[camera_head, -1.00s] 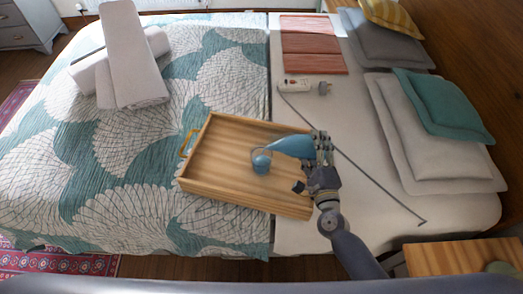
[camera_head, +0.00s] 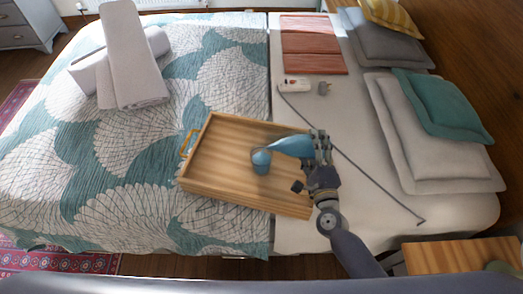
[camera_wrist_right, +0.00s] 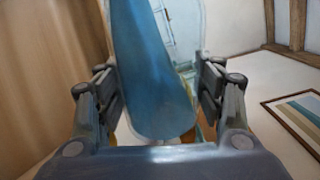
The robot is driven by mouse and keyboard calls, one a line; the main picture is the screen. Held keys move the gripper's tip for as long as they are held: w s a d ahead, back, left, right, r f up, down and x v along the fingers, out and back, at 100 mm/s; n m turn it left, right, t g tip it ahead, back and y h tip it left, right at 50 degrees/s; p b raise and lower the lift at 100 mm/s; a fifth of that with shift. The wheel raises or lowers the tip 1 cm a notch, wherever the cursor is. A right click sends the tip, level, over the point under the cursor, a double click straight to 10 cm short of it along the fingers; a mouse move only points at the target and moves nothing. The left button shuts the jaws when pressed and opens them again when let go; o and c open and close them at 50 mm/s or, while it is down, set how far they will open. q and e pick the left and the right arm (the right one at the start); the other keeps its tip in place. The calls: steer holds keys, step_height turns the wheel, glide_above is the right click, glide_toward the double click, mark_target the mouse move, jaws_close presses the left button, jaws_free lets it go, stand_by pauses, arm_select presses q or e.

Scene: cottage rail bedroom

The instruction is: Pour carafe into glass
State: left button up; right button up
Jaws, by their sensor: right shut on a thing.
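The blue carafe (camera_head: 292,146) is tipped nearly level above the wooden tray, its narrow end toward the left. My right gripper (camera_head: 318,150) is shut on its wide end. In the right wrist view the carafe (camera_wrist_right: 152,75) lies between the two fingers. The small glass (camera_head: 261,166) stands in the tray under the carafe's mouth and looks blue inside. The mouth overlaps the glass's rim in the picture; whether they touch, and whether liquid is running, I cannot tell. My left gripper is not in view.
The wooden tray (camera_head: 215,188) with a raised rim lies on the bed. Rolled towels (camera_head: 128,65) lie at the upper left. A white power strip (camera_head: 295,84), a thin dark rod (camera_head: 378,183) and reddish folded cloths (camera_head: 313,46) lie beyond; pillows (camera_head: 425,140) are at right.

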steer(key=shift+a+r+p, duration=0.1)
steer(key=shift+r+p, duration=0.2)
stand_by(0.8)
